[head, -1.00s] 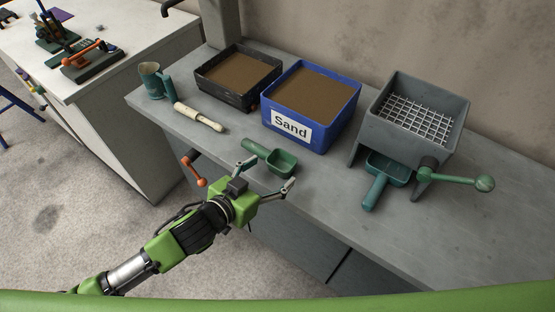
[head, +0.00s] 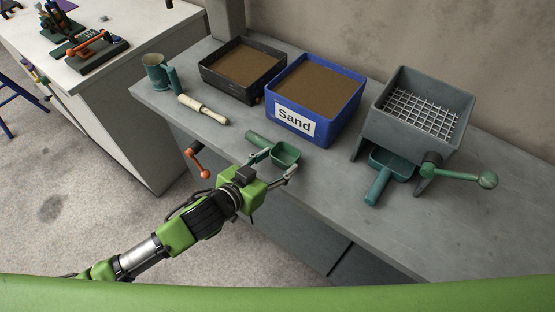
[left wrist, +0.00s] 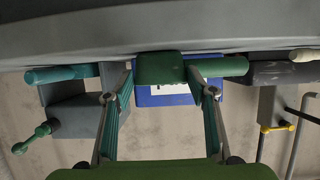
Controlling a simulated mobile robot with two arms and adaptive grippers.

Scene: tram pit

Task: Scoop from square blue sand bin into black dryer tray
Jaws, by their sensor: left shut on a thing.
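The square blue sand bin (head: 343,118) with a white "Sand" label stands on the grey bench, filled with brown sand. The black dryer tray (head: 227,88) is left of it and also shows a brown, level fill. A green scoop (head: 286,153) lies in front of the blue bin, its handle pointing back left. My left gripper (head: 273,164) is at the bench's front edge, its fingers closed on the scoop's sides. In the left wrist view the scoop (left wrist: 162,68) sits between the fingertips, with the blue bin (left wrist: 158,99) behind it. My right gripper is not in view.
A grey hopper with a mesh (head: 415,130) stands on the right, with a second green scoop (head: 378,186) under it and a crank knob (head: 488,180) sticking out. A pale-handled tool (head: 204,110) and a green mug (head: 155,70) are left. An orange-handled crank (head: 200,165) juts from the bench front.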

